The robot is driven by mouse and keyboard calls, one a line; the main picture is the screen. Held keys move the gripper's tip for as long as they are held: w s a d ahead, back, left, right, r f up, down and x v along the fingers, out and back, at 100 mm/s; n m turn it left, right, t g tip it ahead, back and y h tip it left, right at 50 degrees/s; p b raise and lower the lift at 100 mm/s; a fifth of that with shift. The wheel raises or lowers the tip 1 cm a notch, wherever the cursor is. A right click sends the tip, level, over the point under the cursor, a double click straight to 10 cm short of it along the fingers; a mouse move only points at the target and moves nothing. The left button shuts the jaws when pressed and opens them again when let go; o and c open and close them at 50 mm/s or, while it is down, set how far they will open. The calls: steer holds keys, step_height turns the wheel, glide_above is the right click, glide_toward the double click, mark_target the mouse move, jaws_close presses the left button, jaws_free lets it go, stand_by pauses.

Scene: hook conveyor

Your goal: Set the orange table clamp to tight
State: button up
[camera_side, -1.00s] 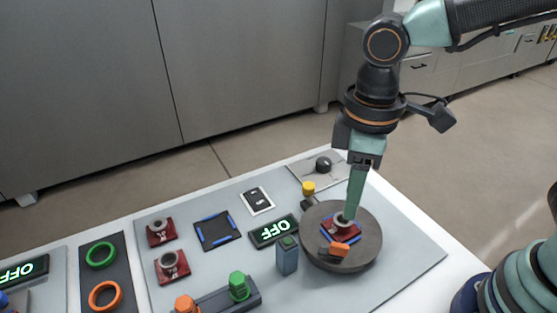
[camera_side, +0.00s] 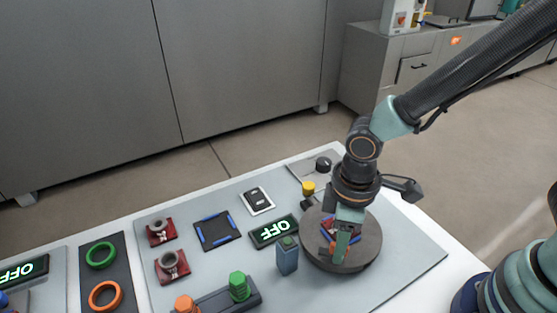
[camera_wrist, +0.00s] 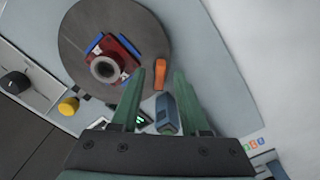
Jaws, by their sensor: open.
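The orange table clamp (camera_wrist: 132,79) is a small orange lever on the dark round turntable (camera_side: 357,260), beside a red block with a grey ring (camera_wrist: 108,62) held between blue edge strips. In the side view the gripper mostly hides the clamp. My gripper (camera_wrist: 169,72) is open and empty, its green fingers pointing down. In the side view my gripper (camera_side: 341,257) is low over the turntable's front part; contact with the clamp cannot be told.
A blue-grey post (camera_side: 287,258) stands close left of the turntable. Red parts (camera_side: 172,266), a blue-edged square (camera_side: 217,231) and a green bolt (camera_side: 239,286) lie left. The board's right front is clear.

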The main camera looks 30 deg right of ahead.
jaws_close()
steer(key=shift+m, duration=0.3)
steer(key=m, duration=0.8)
steer(key=shift+m, duration=0.4)
steer(key=m, duration=0.4)
steer(key=shift+m, duration=2.2)
